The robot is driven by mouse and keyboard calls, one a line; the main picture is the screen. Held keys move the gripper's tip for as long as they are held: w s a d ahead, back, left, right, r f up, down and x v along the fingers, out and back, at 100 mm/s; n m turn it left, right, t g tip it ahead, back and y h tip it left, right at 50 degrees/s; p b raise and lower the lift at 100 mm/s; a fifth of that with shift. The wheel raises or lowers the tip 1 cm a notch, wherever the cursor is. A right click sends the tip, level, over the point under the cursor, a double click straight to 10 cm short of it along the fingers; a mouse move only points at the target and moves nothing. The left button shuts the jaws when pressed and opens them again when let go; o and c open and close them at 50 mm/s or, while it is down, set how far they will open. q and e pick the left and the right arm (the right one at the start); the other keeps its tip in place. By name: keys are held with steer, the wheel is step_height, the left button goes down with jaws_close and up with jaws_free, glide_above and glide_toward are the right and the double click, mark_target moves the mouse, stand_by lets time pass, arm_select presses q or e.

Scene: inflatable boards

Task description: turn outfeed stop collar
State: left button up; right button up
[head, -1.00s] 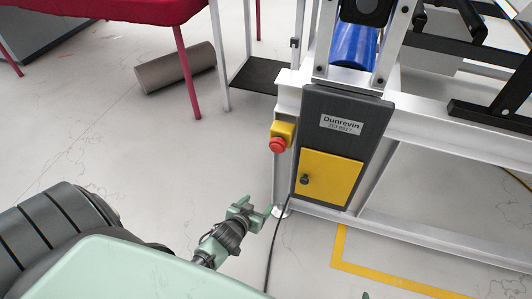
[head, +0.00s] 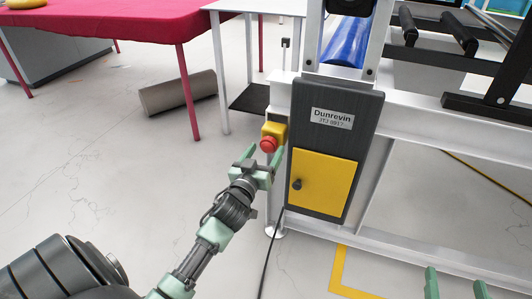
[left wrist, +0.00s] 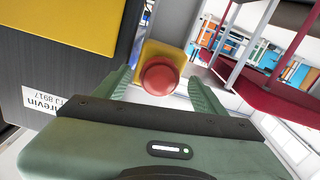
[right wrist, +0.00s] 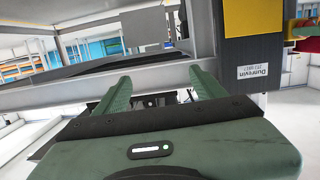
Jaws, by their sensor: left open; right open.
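A red round stop button (head: 268,145) sits on a small yellow box (head: 276,131) at the left side of the dark machine cabinet (head: 334,101). I cannot make out a separate collar on it. My left gripper (head: 266,155) is open just in front of and slightly below the button. In the left wrist view the red button (left wrist: 159,76) appears between the two spread fingers (left wrist: 159,80), with no contact that I can see. My right gripper (head: 455,283) is open and empty at the lower right edge, and its fingers (right wrist: 161,76) face the white machine frame (right wrist: 55,98).
The cabinet has a yellow door (head: 322,184) with a black knob (head: 297,184). A black cable (head: 268,245) hangs to the floor beside it. A red-covered table (head: 130,20) and a brown roll (head: 177,93) are at the left.

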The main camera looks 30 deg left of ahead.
arm_select(q)
steer(key=shift+w+a, duration=0.1)
steer(key=shift+w, duration=0.4)
steer(key=c, duration=1.4)
steer(key=shift+o, duration=0.2)
steer(key=m+p, duration=0.2)
steer(key=m, duration=0.1)
steer(key=shift+r, duration=0.1)
steer(key=m+p, duration=0.1)
steer(key=m, duration=0.1)
steer(key=shift+m, duration=0.8)
arm_select(e)
steer(key=s+d+f+g+h, duration=0.2)
steer(key=s+d+f+g, duration=0.2)
steer(key=s+f+g, duration=0.4)
steer(key=shift+s+f, duration=0.6)
steer(key=shift+f, duration=1.1)
